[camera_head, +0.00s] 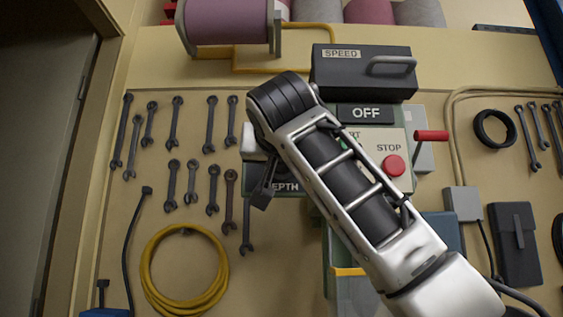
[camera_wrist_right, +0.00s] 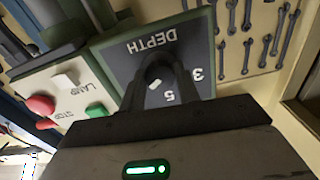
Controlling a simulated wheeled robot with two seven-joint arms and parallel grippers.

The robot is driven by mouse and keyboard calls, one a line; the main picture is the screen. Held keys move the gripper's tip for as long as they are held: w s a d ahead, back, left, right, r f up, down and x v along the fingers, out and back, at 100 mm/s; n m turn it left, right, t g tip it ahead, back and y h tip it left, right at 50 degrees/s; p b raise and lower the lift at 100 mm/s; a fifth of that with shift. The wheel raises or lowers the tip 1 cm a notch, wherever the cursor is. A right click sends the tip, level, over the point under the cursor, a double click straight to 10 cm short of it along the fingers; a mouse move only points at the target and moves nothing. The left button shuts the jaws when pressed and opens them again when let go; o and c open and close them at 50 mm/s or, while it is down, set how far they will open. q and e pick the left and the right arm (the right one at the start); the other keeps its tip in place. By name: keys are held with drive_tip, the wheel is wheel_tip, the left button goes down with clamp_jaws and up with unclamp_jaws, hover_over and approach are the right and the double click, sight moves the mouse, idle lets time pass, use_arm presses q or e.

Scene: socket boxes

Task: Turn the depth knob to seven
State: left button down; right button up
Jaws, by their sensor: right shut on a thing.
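The dark depth panel (camera_wrist_right: 125,58) fills the middle of the right wrist view, with its DEPTH label and the digits 3 and 5 showing. Other digits are hidden behind my gripper. The black depth knob (camera_wrist_right: 155,70) has a small white mark on it. My right gripper (camera_wrist_right: 158,75) is shut on the knob, one finger on each side. In the head view my right arm covers most of the depth panel (camera_head: 286,187), and the right gripper (camera_head: 264,185) reaches its left part. The knob cannot be made out there. My left gripper is not in view.
A STOP button (camera_head: 393,165), an OFF display (camera_head: 365,113) and a red-handled lever (camera_head: 431,136) are close to my arm. A SPEED box (camera_head: 362,72) is above. Wrenches (camera_head: 175,123) and a yellow hose coil (camera_head: 186,268) hang on the board at left.

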drive_tip(key=shift+r, duration=0.1)
drive_tip(key=o, duration=0.8)
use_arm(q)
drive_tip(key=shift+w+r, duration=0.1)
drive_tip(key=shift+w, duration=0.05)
use_arm(e)
drive_tip(key=shift+o, duration=0.9)
drive_tip(key=shift+s, duration=0.1)
use_arm(q)
drive_tip(key=b, duration=0.2)
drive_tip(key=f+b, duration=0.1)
drive_tip(key=b, duration=0.1)
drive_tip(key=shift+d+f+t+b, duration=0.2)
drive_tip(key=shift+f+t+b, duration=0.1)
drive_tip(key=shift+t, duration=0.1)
use_arm(e)
drive_tip(key=s, duration=1.6)
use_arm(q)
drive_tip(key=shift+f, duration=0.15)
use_arm(e)
drive_tip(key=shift+w, duration=0.1)
